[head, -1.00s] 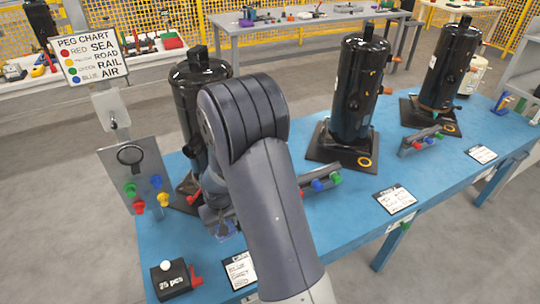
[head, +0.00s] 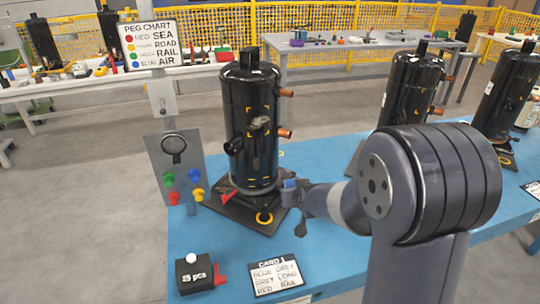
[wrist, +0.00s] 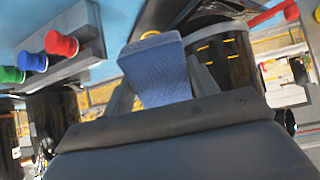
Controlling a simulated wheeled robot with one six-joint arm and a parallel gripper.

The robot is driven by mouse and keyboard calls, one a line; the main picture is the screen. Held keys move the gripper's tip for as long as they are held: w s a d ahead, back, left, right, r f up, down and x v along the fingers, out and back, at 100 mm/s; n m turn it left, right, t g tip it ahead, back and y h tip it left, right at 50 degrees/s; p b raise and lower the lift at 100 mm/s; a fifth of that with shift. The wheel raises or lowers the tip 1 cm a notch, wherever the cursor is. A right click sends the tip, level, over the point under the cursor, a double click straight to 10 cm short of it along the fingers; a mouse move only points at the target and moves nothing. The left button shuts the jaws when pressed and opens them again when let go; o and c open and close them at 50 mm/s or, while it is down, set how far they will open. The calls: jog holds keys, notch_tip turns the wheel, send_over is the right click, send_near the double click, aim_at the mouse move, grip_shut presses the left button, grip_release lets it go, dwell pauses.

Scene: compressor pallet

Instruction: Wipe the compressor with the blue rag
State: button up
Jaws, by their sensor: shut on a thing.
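The nearest compressor (head: 248,150), a black upright cylinder with copper stubs, stands on a dark base plate on the blue bench. A grey-brown smudge (head: 259,124) shows on its front, among yellow marks. My gripper (head: 291,185) is low at the compressor's right side, close to its lower body. In the wrist view my gripper (wrist: 160,88) is shut on the blue rag (wrist: 163,72), a folded textured cloth with a paler edge. The compressor (wrist: 228,62) is right of the rag there. I cannot tell whether the rag touches it.
A peg chart (head: 153,46) stands above a grey panel (head: 158,155) with coloured pegs. A black box (head: 190,275) and a white card (head: 276,275) lie at the bench front. Another compressor (head: 405,90) stands right. A grey rack (wrist: 60,70) with pegs shows in the wrist view.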

jog(key=w+a+r+t+y+b, duration=0.1)
jog(key=a+r+t+y+b, duration=0.1)
jog(key=a+r+t+b, duration=0.25)
jog(key=n+t+y+b, duration=0.1)
jog(key=t+y, duration=0.1)
jog(key=t, duration=0.2)
send_near(258, 127)
jog(key=shift+p+x, duration=0.95)
jog(key=shift+x, duration=1.45)
jog(key=shift+x, duration=1)
